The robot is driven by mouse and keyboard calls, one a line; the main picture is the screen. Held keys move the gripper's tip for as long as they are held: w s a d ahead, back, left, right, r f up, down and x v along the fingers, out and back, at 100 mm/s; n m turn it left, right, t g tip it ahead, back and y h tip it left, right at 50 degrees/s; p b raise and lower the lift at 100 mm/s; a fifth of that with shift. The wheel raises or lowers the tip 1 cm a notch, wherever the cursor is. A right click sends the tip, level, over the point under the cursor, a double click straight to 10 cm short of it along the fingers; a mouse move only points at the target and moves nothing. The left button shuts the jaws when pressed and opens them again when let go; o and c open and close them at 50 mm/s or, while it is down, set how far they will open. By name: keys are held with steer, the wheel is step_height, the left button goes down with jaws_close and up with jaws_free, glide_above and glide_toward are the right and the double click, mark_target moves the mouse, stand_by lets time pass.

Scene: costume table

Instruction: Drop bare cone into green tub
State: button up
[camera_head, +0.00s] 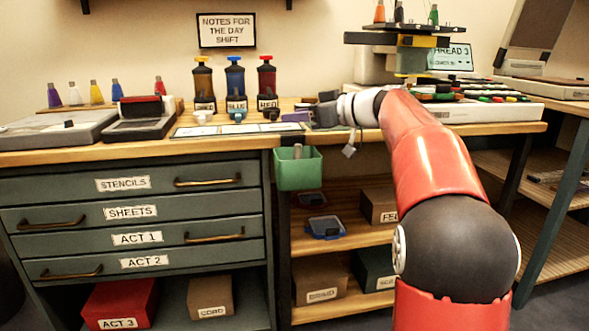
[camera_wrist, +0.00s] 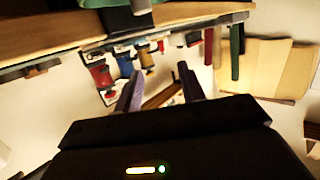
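The green tub (camera_head: 298,174) hangs at the front edge of the table. A small grey piece (camera_head: 297,151), which looks like the bare cone, shows at the tub's mouth; its lower part is hidden. The tub shows partly at the top of the wrist view (camera_wrist: 116,9), with a grey piece (camera_wrist: 141,6) by it. My gripper (camera_head: 318,112) is above and slightly right of the tub, over the table edge. In the wrist view my gripper (camera_wrist: 160,88) has its two fingers apart with nothing held between them.
Yellow, blue and red bottles (camera_head: 236,84) stand behind the gripper on the table. A white tray with coloured pieces (camera_head: 488,108) is at right. A grey tag (camera_head: 349,151) hangs below my wrist. Coloured cones (camera_head: 96,92) stand at left. Lower shelves hold boxes.

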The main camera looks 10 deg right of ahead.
steer(key=v, duration=0.8)
steer(key=shift+a, duration=0.1)
steer(key=s+a+f+m+g+h+p, duration=0.2)
steer(key=s+a+f+m+h, duration=0.15)
steer(key=s, duration=0.35)
steer(key=s+a+f+m+g+h+p, duration=0.25)
steer(key=s+a, duration=0.25)
steer(key=s, duration=0.3)
steer(key=s+d+f+m+h+p, duration=0.1)
steer(key=s+f+h+p, duration=0.1)
steer(key=s+f, duration=0.5)
steer(key=s+d+f+m+h+p, duration=0.1)
steer(key=s+f+m+h+p, duration=0.1)
steer(key=s+f, duration=0.4)
steer(key=s+h, duration=0.1)
steer(key=s, duration=0.3)
steer(key=shift+s+d+f+m+h+p, duration=0.15)
steer(key=shift+d+f+m+h+p, duration=0.15)
steer(key=shift+f+h, duration=0.1)
steer(key=shift+g, duration=0.25)
